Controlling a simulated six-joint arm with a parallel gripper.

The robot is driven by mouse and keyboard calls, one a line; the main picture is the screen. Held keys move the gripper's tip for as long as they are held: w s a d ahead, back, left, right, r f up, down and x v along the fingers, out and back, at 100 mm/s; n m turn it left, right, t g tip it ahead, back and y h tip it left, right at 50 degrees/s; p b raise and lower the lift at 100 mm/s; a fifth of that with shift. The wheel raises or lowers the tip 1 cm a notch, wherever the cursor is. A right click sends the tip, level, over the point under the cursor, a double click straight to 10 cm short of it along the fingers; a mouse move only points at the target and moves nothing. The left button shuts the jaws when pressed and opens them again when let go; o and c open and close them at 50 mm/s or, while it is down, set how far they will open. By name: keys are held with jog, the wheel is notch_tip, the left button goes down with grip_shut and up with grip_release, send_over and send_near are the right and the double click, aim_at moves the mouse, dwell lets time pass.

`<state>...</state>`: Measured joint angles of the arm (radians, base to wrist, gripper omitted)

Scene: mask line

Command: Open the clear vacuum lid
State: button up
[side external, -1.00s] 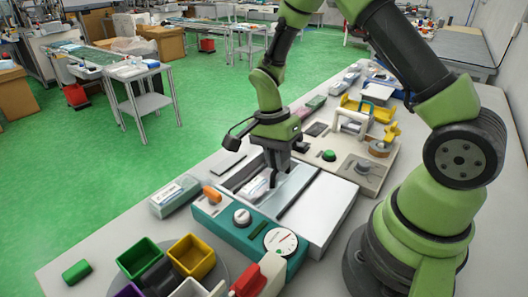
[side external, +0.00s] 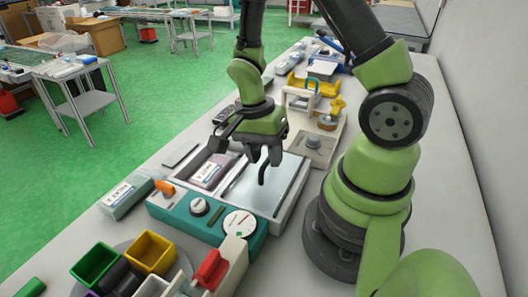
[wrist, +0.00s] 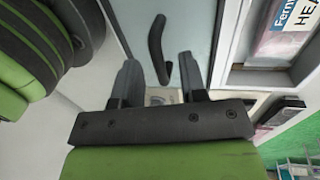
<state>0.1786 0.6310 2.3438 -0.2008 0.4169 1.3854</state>
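The clear vacuum lid (side external: 287,187) lies flat on top of the teal and white vacuum machine (side external: 180,208). It shows as a pale bluish pane in the wrist view (wrist: 195,25). A curved black handle (side external: 263,174) stands up from the lid. My gripper (side external: 264,158) is just above the lid at the handle, fingers pointing down, open and empty. In the wrist view the handle (wrist: 156,48) lies in line with the gap between my fingertips (wrist: 158,65), with space on both sides. I cannot tell whether its top is between the fingers in depth.
A labelled pack (side external: 208,173) lies in a recess left of the lid. A dial (side external: 239,222) and knob are on the machine's front. Colored bins (side external: 152,250) and a red-and-white device (side external: 211,268) stand in front. A fixture (side external: 313,145) with a handle and spool stands behind.

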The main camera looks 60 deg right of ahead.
notch_tip(320, 180, up, 10)
jog(key=w, duration=0.2)
dwell(0.5)
notch_tip(320, 180, up, 7)
jog(key=n+t, duration=0.4)
jog(key=n, duration=0.2)
send_over(257, 172)
jog(key=s+a, duration=0.2)
jog(key=a, duration=0.1)
jog(key=s+a+r+n+t+y, duration=0.2)
jog(key=s+a+r+n+t, duration=0.1)
jog(key=n, duration=0.5)
jog(key=shift+s+a+r+t, duration=0.4)
jog(key=shift+s+r+t, duration=0.5)
jog(key=shift+r+t, duration=0.35)
